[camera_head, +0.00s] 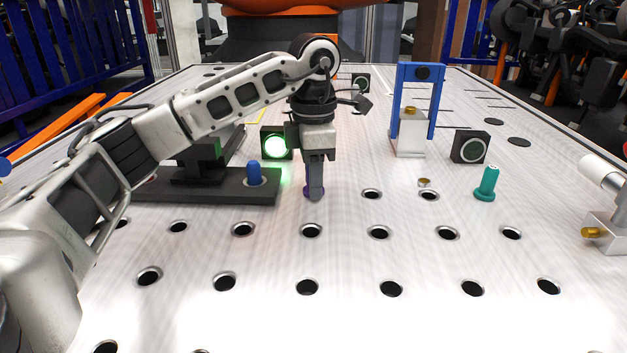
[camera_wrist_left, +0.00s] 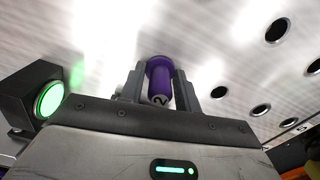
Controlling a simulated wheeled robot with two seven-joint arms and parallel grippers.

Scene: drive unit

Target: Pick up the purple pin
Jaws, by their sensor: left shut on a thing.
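The purple pin (camera_wrist_left: 159,80) is between the two fingers of my left gripper (camera_wrist_left: 158,90) in the left wrist view, with a dark mark on its side. In the head view my left gripper (camera_head: 314,190) points straight down at the table, and only a sliver of the purple pin (camera_head: 306,191) shows beside the fingers. The gripper is shut on the pin. The pin's lower end is at or close to the table surface; I cannot tell whether it touches. My right gripper is not in view.
A blue pin (camera_head: 254,172) stands on a dark base (camera_head: 215,190) left of my gripper. A green-lit box (camera_head: 275,146) stands close behind. A teal pin (camera_head: 487,184), a blue frame (camera_head: 436,100) and a dark round-faced box (camera_head: 470,147) stand right. Several holes mark the table (camera_head: 345,255).

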